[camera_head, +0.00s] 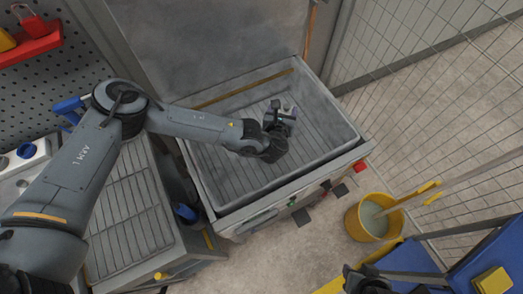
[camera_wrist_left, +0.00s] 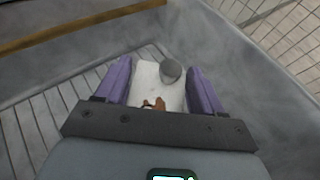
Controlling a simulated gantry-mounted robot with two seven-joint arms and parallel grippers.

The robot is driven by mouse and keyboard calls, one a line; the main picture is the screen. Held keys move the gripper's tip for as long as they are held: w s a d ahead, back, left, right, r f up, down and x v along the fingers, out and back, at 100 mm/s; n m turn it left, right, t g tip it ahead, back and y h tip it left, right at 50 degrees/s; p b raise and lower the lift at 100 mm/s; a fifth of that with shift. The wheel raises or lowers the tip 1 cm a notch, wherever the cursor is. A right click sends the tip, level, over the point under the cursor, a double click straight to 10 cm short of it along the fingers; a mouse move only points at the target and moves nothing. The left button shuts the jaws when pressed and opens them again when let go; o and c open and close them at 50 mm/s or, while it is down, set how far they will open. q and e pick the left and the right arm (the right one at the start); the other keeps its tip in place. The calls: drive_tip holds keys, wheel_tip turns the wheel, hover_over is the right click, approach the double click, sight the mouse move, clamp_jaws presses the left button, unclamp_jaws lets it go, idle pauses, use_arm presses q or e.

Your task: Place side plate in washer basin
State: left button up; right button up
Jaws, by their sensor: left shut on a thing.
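My left gripper (camera_head: 281,113) is over the washer basin (camera_head: 328,112), an open grey tub with a slatted floor and raised walls. In the left wrist view, its two purple fingers (camera_wrist_left: 160,78) are shut on the side plate (camera_wrist_left: 145,80), a pale grey-white flat piece with a round grey knob and a small brown part at its near end. The plate is barely visible in the head view, hidden by the gripper. I cannot tell whether it touches the basin floor. A dark part at the bottom edge (camera_head: 365,281) looks like my right gripper; its jaws are unclear.
The raised lid (camera_head: 215,45) stands behind the basin. A slatted bench (camera_head: 125,215) is at left, with a pegboard behind it. A yellow bucket (camera_head: 373,218) stands right of the basin. Wire fencing (camera_head: 440,75) closes the right side. A brown strip (camera_head: 245,88) runs along the basin's back.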

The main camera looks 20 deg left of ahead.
use_arm(q)
drive_tip(key=a+f+b, duration=0.1)
drive_tip(key=f, duration=0.2)
drive_tip(key=w+a+f+b, duration=0.1)
drive_tip(key=f+b, duration=0.1)
drive_tip(key=f, duration=0.1)
drive_tip(key=w+a+f+b, duration=0.1)
drive_tip(key=f+b, duration=0.1)
drive_tip(key=f, duration=0.1)
drive_tip(key=shift+w+a, duration=0.1)
drive_tip(key=shift+a, duration=0.3)
drive_tip(key=shift+f+b, duration=0.85)
drive_tip(key=shift+f, duration=1.3)
use_arm(e)
wheel_tip(320, 180, down, 8)
drive_tip(key=shift+f, duration=0.15)
use_arm(q)
drive_tip(key=shift+f, duration=0.15)
drive_tip(key=o, duration=1.1)
use_arm(e)
drive_tip(key=shift+f, duration=0.1)
use_arm(q)
drive_tip(key=shift+o, duration=0.2)
